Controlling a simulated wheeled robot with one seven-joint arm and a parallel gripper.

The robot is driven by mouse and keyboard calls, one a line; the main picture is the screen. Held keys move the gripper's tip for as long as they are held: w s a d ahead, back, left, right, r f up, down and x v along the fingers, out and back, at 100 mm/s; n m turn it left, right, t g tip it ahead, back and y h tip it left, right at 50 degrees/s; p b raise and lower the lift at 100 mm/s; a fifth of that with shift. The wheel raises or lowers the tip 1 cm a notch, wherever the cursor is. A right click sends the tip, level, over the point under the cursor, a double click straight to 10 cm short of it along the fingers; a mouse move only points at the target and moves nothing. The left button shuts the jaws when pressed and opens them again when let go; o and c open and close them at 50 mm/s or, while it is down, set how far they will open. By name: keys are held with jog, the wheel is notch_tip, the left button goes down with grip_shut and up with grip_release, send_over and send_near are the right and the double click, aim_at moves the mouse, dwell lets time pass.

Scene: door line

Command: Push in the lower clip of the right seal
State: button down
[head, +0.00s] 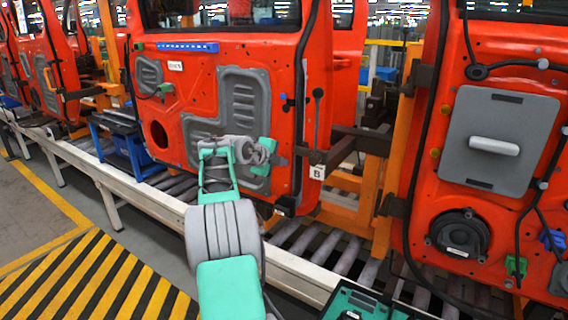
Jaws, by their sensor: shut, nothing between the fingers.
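The red door (218,90) in front of me has a black seal (300,80) running down its right edge. My gripper (279,160) is shut and empty, close to the lower part of the right seal. From this view I cannot tell whether it touches the door. The lower clip cannot be made out; my gripper and wrist cover part of that area. A second black seal (127,70) runs down the door's left edge.
A black-knobbed lever (318,94) and a tag marked B (317,172) stand just right of the seal. Another red door (480,210) with a grey panel is at right. The roller conveyor (320,245) runs below. A green-edged tray (360,302) lies at the front.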

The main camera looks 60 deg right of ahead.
jog(key=shift+s+d+r, duration=0.1)
jog(key=shift+s+d, duration=0.05)
jog(key=a+f+b+v, duration=0.1)
jog(key=b+v, duration=0.4)
jog(key=v, duration=0.8)
jog(key=shift+w+a+f+b, duration=0.3)
jog(key=shift+a+f+b, duration=0.05)
jog(key=shift+b, duration=0.05)
